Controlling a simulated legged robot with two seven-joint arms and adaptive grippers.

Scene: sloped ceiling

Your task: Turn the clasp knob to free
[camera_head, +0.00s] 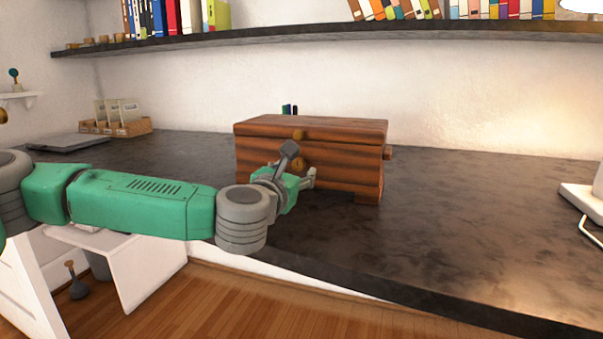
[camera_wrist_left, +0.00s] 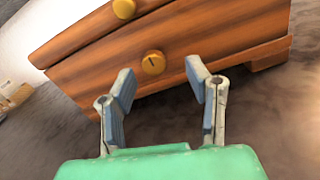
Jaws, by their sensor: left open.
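A wooden box (camera_head: 345,177) with a closed lid stands on the dark counter. On its front are two round brass knobs, an upper one (camera_head: 298,135) by the lid edge and a lower clasp knob (camera_head: 298,163) beneath it. In the left wrist view the clasp knob (camera_wrist_left: 153,62) has a dark slot in its face, and the upper knob (camera_wrist_left: 124,9) is cut by the top edge. My left gripper (camera_head: 300,166) is open in front of the box. Its fingers (camera_wrist_left: 163,85) stand apart with the clasp knob beyond and between them, not touching it. My right gripper is not in view.
The dark counter (camera_head: 440,230) is bare to the right of the box, up to a white stand at the far right. A small wooden holder with cards (camera_head: 118,126) and a flat grey item (camera_head: 70,143) lie at the left. A bookshelf (camera_head: 300,38) runs above.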

